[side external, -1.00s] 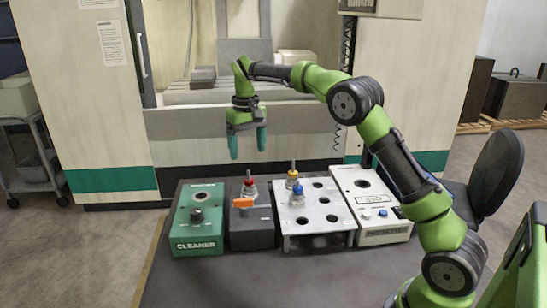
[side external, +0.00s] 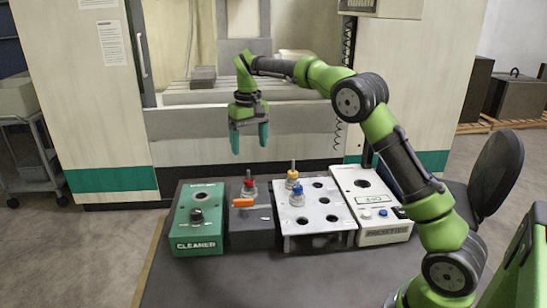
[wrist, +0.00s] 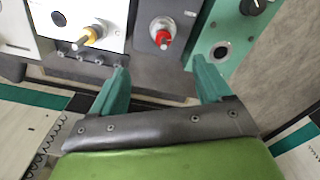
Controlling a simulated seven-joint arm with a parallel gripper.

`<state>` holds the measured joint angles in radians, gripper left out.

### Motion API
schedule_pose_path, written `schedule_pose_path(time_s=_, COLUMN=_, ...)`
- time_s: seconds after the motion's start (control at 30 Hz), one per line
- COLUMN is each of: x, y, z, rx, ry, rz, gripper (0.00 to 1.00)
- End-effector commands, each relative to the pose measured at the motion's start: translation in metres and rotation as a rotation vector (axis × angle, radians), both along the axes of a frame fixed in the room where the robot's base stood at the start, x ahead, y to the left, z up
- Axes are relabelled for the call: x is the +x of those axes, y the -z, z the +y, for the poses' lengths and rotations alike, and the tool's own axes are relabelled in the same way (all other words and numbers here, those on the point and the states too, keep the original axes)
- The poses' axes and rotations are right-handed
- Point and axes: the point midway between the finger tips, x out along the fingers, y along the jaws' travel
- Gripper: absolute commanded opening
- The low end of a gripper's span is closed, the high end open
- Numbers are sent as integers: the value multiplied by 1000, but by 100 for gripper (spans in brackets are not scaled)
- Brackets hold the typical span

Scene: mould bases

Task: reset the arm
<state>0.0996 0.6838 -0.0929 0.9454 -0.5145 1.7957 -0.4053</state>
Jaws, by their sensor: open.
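My gripper (side external: 249,137) is open and empty, with its two teal fingers pointing down. It hangs in the air above and behind the row of devices on the dark table. In the wrist view my gripper (wrist: 158,88) shows both fingers spread apart with nothing between them. My green and black arm reaches in from the right.
On the table (side external: 200,280) stand a green cleaner box (side external: 197,225), a dark block (side external: 252,228) with a red-topped tool (side external: 249,187), a white holed rack (side external: 325,207) with yellow (side external: 292,176) and blue (side external: 297,190) tools, and a white meter box (side external: 372,205). A machine stands behind.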

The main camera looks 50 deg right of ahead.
Motion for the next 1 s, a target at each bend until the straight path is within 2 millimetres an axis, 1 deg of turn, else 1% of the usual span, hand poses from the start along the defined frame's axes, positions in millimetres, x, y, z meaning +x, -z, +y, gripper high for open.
schedule_pose_path(time_s=0.17, x=-40, y=-15, z=19, rx=33, ry=8, rz=-87, gripper=78)
schedule_pose_path(time_s=0.27, x=-70, y=-24, z=34, rx=58, ry=16, rz=-149, gripper=78)
schedule_pose_path(time_s=0.43, x=-130, y=-34, z=61, rx=105, ry=32, rz=-263, gripper=78)
schedule_pose_path(time_s=0.57, x=-179, y=-33, z=80, rx=138, ry=44, rz=-351, gripper=78)
schedule_pose_path(time_s=0.6, x=-194, y=-31, z=85, rx=147, ry=48, rz=-377, gripper=78)
schedule_pose_path(time_s=0.7, x=-230, y=-25, z=96, rx=169, ry=52, rz=-442, gripper=78)
schedule_pose_path(time_s=0.8, x=-259, y=-18, z=104, rx=185, ry=48, rz=-496, gripper=78)
schedule_pose_path(time_s=0.9, x=-280, y=-14, z=109, rx=197, ry=37, rz=-536, gripper=78)
schedule_pose_path(time_s=1.0, x=-290, y=-16, z=112, rx=200, ry=26, rz=-568, gripper=78)
